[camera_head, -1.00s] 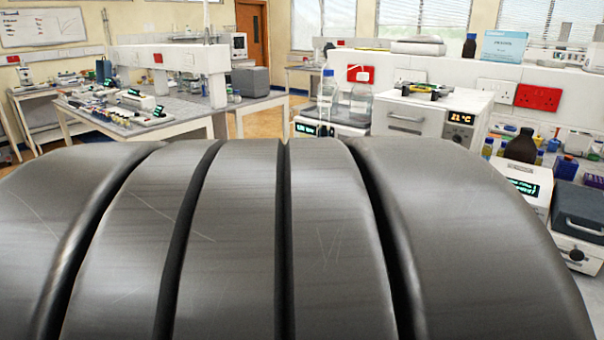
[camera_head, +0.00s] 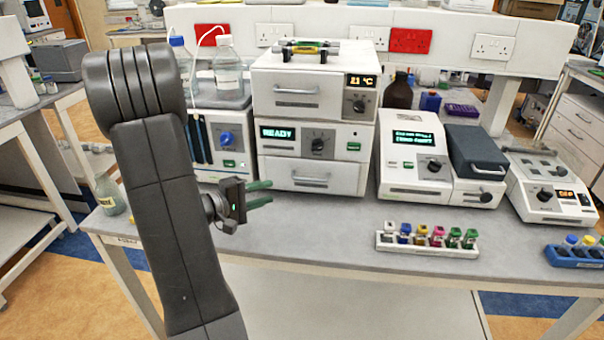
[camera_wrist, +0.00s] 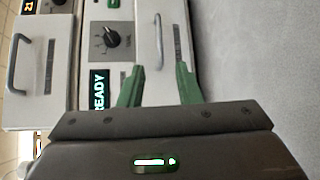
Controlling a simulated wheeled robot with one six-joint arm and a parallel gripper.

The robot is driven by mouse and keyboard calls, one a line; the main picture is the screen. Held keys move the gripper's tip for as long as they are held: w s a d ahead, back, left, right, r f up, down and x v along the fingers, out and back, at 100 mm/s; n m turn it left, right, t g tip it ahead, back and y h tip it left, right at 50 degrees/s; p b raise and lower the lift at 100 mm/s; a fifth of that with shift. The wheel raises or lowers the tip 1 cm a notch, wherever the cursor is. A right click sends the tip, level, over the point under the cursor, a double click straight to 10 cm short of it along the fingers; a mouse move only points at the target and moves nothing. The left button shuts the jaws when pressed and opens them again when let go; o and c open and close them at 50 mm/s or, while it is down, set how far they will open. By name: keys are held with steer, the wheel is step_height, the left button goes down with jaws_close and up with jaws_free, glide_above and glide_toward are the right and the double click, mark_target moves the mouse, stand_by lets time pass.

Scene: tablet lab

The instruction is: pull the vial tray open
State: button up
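A white machine (camera_head: 285,149) with a lit READY display stands on the bench. Its low white drawer front (camera_head: 340,178) bears a grey bar handle (camera_head: 312,182) and looks shut; no label marks it as the vial tray. In the wrist view the drawer front (camera_wrist: 147,60) and its handle (camera_wrist: 159,40) lie ahead of the fingers. My gripper (camera_head: 272,193) is left of and in front of the drawer. In the wrist view my gripper (camera_wrist: 159,68) has its green fingers apart with nothing between them. They appear short of the handle.
A second white unit (camera_head: 265,80) with a handle and 21 °C display sits on top. A vial rack (camera_head: 388,245) stands on the bench at front right. Bottles stand left. The bench front (camera_head: 310,240) is clear before the drawer.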

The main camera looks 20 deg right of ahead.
mark_target(308, 180)
steer(key=p+x, duration=0.3)
steer(key=x, duration=1)
steer(key=shift+d, duration=0.35)
jaws_close()
